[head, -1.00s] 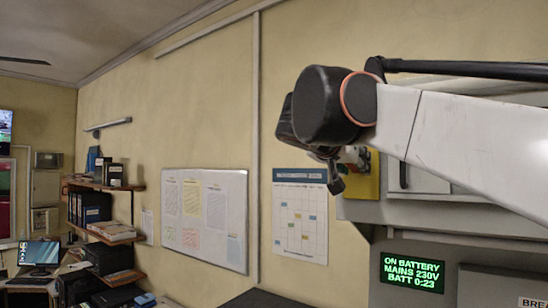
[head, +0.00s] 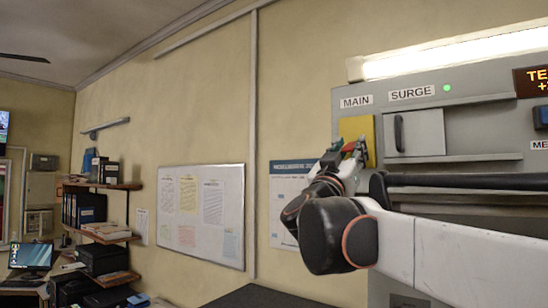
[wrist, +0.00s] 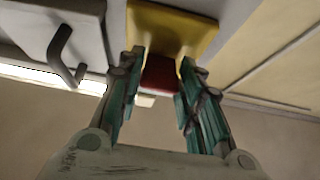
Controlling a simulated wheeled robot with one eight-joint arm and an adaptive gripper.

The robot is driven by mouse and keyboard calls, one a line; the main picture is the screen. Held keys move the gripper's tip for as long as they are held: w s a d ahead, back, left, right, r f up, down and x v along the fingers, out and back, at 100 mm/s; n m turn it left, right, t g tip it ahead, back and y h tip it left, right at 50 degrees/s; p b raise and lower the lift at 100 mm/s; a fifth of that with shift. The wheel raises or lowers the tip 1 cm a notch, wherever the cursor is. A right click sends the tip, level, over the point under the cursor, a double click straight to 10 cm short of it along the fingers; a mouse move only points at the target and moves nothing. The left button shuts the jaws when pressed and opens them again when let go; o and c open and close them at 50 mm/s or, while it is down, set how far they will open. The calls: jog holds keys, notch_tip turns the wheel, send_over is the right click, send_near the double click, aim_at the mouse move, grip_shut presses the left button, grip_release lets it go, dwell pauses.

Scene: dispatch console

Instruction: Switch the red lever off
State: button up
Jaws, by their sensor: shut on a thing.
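The red lever (head: 349,146) is on a yellow plate (head: 368,132) below the MAIN label on the grey wall panel. My gripper (head: 345,152) is at the lever, reaching up to it from below, and its fingers partly hide it in the head view. In the wrist view the red lever (wrist: 160,74) shows as a red block between the two fingers of my gripper (wrist: 160,80), in front of the yellow plate (wrist: 172,30). The fingers are shut on it. The lever's exact angle cannot be told.
Right of the plate is a grey door with a dark handle (head: 398,133), also near the fingers in the wrist view (wrist: 64,58). A SURGE label (head: 411,93) and a lit lamp (head: 427,66) are above. A whiteboard (head: 200,215) hangs left on the open wall.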

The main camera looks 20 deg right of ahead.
jog(key=shift+w+d+f+t+h+b, duration=0.1)
jog(key=shift+f+t+h+b, duration=0.1)
jog(key=shift+t+h+b, duration=0.25)
dwell(0.3)
jog(key=o, duration=1.1)
jog(key=shift+c, duration=0.2)
jog(key=shift+f, duration=0.1)
jog(key=v, duration=1.2)
